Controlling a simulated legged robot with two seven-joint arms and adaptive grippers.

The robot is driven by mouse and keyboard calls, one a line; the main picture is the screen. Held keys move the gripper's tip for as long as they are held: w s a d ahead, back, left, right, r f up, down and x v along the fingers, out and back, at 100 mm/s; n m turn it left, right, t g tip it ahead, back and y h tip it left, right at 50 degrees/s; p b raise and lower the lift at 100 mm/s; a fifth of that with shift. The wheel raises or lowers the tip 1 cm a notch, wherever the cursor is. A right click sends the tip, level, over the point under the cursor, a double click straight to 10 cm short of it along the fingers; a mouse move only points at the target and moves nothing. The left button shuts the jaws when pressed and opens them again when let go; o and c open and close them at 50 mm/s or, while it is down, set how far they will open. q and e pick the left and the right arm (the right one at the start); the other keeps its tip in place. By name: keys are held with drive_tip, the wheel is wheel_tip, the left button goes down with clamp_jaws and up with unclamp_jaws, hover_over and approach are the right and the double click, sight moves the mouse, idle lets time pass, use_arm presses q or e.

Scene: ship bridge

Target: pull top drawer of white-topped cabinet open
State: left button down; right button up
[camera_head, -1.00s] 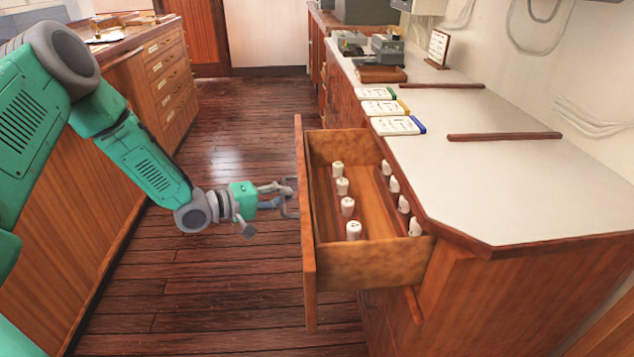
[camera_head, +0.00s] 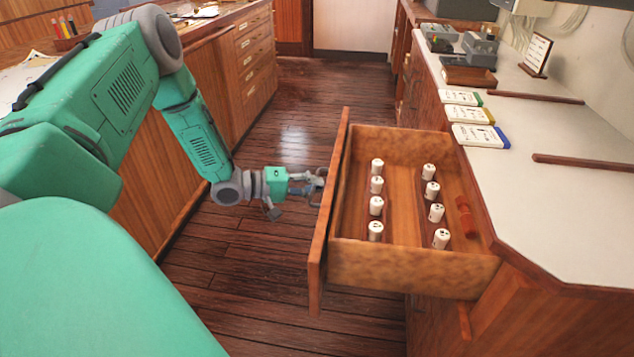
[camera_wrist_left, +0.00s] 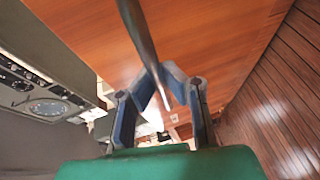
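The top drawer (camera_head: 415,265) of the white-topped cabinet (camera_head: 560,215) is pulled well out. Its wooden front (camera_head: 330,215) faces left in the head view. My left gripper (camera_head: 318,182) is at the outer side of that front. In the left wrist view, the fingers of my left gripper (camera_wrist_left: 162,80) close around the grey bar handle (camera_wrist_left: 142,35). The wooden drawer face (camera_wrist_left: 215,40) fills the area behind it. White cylinders (camera_head: 376,206) stand upright in two rows inside the drawer. My right gripper is not in view.
A reddish object (camera_head: 465,215) lies at the drawer's inner right. Labelled white boxes (camera_head: 480,135) and grey devices (camera_head: 480,48) are on the countertop. A wooden cabinet (camera_head: 200,90) stands to the left. Bare plank floor (camera_head: 285,125) lies between the cabinets.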

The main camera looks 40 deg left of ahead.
use_arm(q)
drive_tip(key=c, duration=1.6)
unclamp_jaws()
drive_tip(key=shift+s+f, duration=0.25)
drive_tip(key=shift+f, duration=0.15)
drive_tip(key=shift+w+r, duration=0.1)
drive_tip(key=shift+r, duration=0.05)
drive_tip(key=v, duration=1.2)
drive_tip(key=shift+a, duration=0.1)
